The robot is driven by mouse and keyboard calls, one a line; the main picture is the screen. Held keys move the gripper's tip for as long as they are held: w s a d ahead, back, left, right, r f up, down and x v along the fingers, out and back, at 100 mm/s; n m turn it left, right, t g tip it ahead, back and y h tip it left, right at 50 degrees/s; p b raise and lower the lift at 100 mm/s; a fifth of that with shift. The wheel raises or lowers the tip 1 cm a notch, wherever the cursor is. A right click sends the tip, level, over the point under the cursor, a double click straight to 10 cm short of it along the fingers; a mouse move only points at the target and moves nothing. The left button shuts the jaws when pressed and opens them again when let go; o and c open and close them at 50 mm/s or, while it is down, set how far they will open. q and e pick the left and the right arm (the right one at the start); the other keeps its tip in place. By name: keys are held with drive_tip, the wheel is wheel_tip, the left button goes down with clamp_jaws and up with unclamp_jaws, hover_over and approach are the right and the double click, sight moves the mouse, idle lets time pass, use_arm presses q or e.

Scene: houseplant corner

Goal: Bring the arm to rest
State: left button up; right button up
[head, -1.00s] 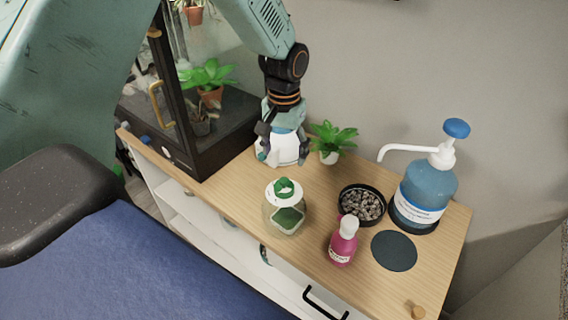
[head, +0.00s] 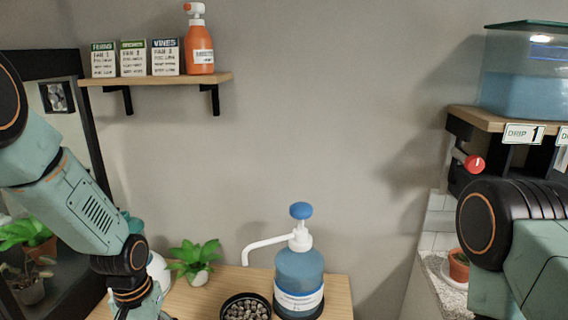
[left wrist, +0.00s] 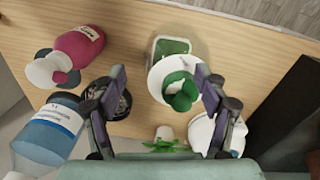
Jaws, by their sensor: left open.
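My left gripper (left wrist: 160,74) is open in the left wrist view, with its two fingers spread apart and nothing held between them. Beyond the fingers is a glass jar with a white lid (left wrist: 157,80) and a green knob (left wrist: 179,92); the right finger overlaps the lid's edge in the picture. In the head view my left arm reaches down at the left, and its fingertips are out of frame. My right arm shows at the right edge of the head view, but its gripper is out of frame.
A blue pump bottle (head: 299,278), a pebble dish (head: 246,308) and a small potted plant (head: 197,260) stand on the wooden top. A shelf (head: 160,78) holds seed packets and an orange bottle (head: 200,50).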

use_arm(q)
drive_tip(key=s+d+f+b, duration=0.2)
drive_tip(key=s+f+b, duration=0.1)
drive_tip(key=s+f, duration=0.5)
drive_tip(key=s+d+f+b, duration=0.25)
drive_tip(key=s+f, duration=0.25)
drive_tip(key=f, duration=0.5)
drive_tip(key=s+f+b, duration=0.3)
drive_tip(key=s+f, duration=0.1)
drive_tip(key=s, duration=0.3)
drive_tip(key=s+f+b, duration=0.4)
drive_tip(key=s, duration=0.4)
drive_tip(key=shift+d+m, duration=0.25)
drive_tip(key=shift+m, duration=0.15)
use_arm(e)
wheel_tip(320, 180, down, 14)
drive_tip(key=shift+r, duration=0.1)
